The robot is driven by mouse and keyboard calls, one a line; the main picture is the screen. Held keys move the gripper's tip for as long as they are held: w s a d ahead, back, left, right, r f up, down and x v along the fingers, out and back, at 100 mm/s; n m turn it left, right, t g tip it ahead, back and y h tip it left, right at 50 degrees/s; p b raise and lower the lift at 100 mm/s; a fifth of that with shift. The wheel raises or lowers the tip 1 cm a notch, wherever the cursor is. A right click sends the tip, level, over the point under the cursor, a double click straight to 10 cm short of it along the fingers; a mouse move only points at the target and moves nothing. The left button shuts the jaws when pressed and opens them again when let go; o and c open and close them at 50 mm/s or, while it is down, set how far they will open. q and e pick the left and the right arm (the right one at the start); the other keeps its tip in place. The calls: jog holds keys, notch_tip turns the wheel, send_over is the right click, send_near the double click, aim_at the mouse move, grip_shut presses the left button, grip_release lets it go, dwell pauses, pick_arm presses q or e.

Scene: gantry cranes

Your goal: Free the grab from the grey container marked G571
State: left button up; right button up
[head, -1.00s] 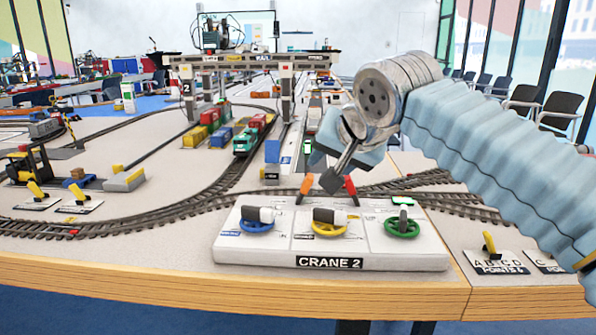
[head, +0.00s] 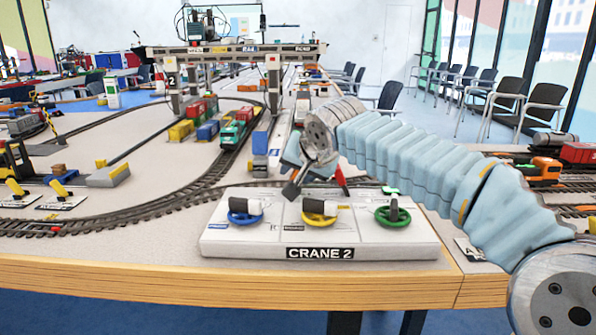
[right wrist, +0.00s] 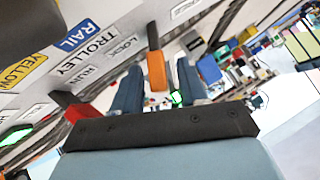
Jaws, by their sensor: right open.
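The CRANE 2 control panel (head: 219,243) stands at the table's front edge, with blue (head: 245,217), yellow (head: 319,218) and green (head: 393,216) handwheels. My right gripper (head: 294,180) is low over its back edge. In the right wrist view its open fingers (right wrist: 158,80) stand on either side of an orange lever (right wrist: 156,70), apparently without gripping it. A red lever (right wrist: 76,108) is left of them; it also shows in the head view (head: 341,180). The gantry crane (head: 235,51) stands farther back. I cannot make out the grab or the marking G571. My left gripper is out of view.
Labels including RAIL (right wrist: 80,36), TROLLEY and LOCK lie by the levers. A teal locomotive (head: 233,133) and coloured containers stand beyond the curved track (head: 130,212). An orange locomotive (head: 541,171) is at the right. The strip before the panel is clear.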

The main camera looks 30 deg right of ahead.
grip_shut()
